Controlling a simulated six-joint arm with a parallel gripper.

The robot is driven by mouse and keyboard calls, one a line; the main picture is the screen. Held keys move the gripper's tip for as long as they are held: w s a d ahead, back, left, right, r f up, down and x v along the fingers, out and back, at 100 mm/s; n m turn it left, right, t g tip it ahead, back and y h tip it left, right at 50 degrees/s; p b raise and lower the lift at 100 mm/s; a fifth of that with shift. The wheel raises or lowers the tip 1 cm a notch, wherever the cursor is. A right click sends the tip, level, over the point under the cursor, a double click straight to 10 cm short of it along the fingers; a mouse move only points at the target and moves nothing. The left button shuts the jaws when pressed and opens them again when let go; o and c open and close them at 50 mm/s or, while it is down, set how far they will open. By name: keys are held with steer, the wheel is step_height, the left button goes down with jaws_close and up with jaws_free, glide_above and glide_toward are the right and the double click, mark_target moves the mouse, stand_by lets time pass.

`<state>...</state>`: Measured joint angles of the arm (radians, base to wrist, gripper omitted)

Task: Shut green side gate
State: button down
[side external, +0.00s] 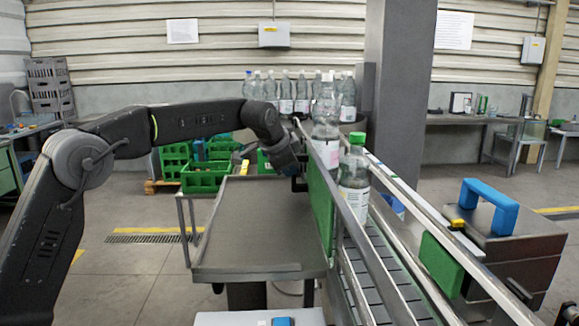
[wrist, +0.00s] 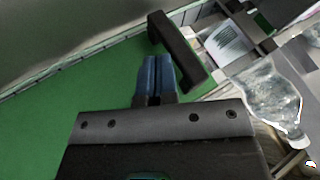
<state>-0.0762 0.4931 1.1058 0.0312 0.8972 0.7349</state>
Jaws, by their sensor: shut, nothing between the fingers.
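The green side gate (side external: 321,205) is an upright green panel along the left side of the bottle conveyor (side external: 385,270). I cannot tell whether it sits flush with the rail. In the wrist view its green face (wrist: 75,125) fills much of the left and lower picture. A black bar handle (wrist: 180,48) stands out from it. My gripper (side external: 297,183) is at the gate's near-left face, by the handle. In the wrist view my blue fingertips (wrist: 159,68) are shut together, empty, just left of the handle. Whether they touch handle or panel is unclear.
A green-capped bottle (side external: 354,182) stands on the conveyor just right of the gate, with several bottles (side external: 300,92) behind. A grey cart table (side external: 255,225) lies left of the gate. Metal rails (side external: 430,215) and a blue-handled machine box (side external: 505,235) are on the right.

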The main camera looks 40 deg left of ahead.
steer(key=s+d+r, duration=0.3)
steer(key=s+r, duration=0.5)
steer(key=s, duration=0.1)
steer(key=s+f+n, duration=0.2)
steer(key=s+f, duration=0.3)
steer(key=s, duration=0.5)
steer(key=s+d+f+n+g, duration=0.1)
steer(key=s+f+n, duration=0.2)
steer(key=s, duration=0.7)
steer(key=s+d+f+n+h, duration=0.1)
steer(key=s+f+n, duration=0.1)
steer(key=s+f, duration=0.5)
steer(key=s, duration=0.4)
steer(key=shift+f+n+g, duration=0.3)
steer(key=shift+f+g, duration=0.05)
steer(key=shift+g, duration=0.05)
